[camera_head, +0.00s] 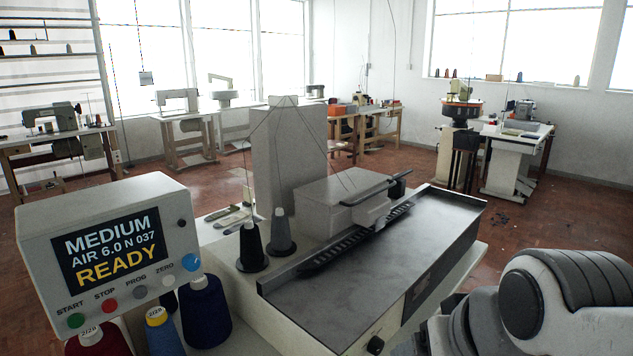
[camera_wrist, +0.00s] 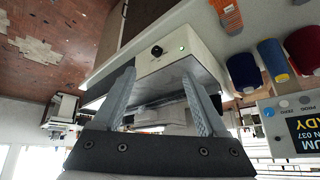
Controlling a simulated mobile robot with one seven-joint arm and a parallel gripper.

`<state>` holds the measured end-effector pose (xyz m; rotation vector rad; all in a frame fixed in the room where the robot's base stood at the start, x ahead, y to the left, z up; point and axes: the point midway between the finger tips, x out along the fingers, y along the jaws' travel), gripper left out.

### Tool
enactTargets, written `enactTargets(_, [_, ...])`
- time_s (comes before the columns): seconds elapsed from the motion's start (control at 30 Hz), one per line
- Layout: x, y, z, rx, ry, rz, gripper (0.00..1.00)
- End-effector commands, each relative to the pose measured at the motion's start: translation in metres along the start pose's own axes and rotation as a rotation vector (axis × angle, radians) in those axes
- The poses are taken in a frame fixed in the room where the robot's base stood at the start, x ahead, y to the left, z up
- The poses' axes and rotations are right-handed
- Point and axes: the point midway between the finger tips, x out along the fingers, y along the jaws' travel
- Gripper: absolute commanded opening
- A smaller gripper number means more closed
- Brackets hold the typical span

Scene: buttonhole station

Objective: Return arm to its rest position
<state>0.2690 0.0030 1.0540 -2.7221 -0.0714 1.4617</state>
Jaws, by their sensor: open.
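My gripper (camera_wrist: 160,102) shows in the wrist view with its two grey fingers wide apart and nothing between them. The wrist picture is upside down, and the buttonhole machine (camera_wrist: 188,50) lies beyond the fingertips. In the head view my arm shows at the lower right, but the gripper itself is out of that frame. The buttonhole machine (camera_head: 400,252) stands in the middle with a flat dark bed and a toothed clamp strip (camera_head: 360,240). I see no cloth on the bed.
A control box (camera_head: 110,255) at the left reads "MEDIUM AIR 6.0 N 037 READY". Red, blue and navy thread cones (camera_head: 205,315) stand below it. Two dark cones (camera_head: 252,248) stand on the machine. Sewing tables (camera_head: 185,125) line the far wall; the red floor between is open.

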Motion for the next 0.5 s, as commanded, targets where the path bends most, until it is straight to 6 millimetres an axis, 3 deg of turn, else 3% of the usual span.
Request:
enactTargets(0.07, [0.01,0.008,0.043,-0.027,-0.112,0.084,0.75])
enactTargets(0.1, [-0.008,0.005,0.024,-0.021,-0.094,0.07,0.75])
enactTargets(0.5, [-0.085,-0.001,-0.029,-0.02,-0.093,0.065,0.75])
